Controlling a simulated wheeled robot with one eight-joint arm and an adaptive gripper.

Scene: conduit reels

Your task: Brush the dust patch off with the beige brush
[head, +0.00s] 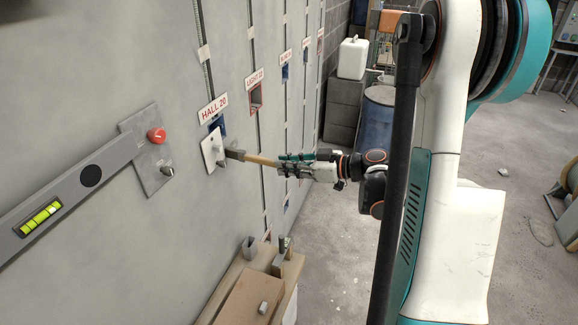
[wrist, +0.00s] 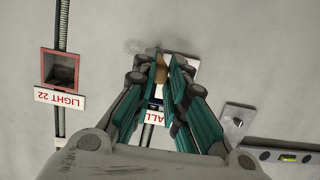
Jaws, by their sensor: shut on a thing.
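My gripper (head: 291,163) is shut on the beige brush (head: 262,160), which points left toward the wall. The brush's grey head is close to a white plate (head: 210,148) below the HALL 20 label; I cannot tell whether they touch. In the wrist view my gripper (wrist: 164,68) has the beige brush (wrist: 161,72) between its fingers, and its far end is mostly hidden. I cannot make out the patch in the head view.
A grey plate with a red button (head: 156,135) and a spirit level (head: 75,187) are left on the wall. A LIGHT 22 box (wrist: 60,70) is left in the wrist view. A wooden bench (head: 252,290) stands below. Open floor (head: 345,255) lies right of it.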

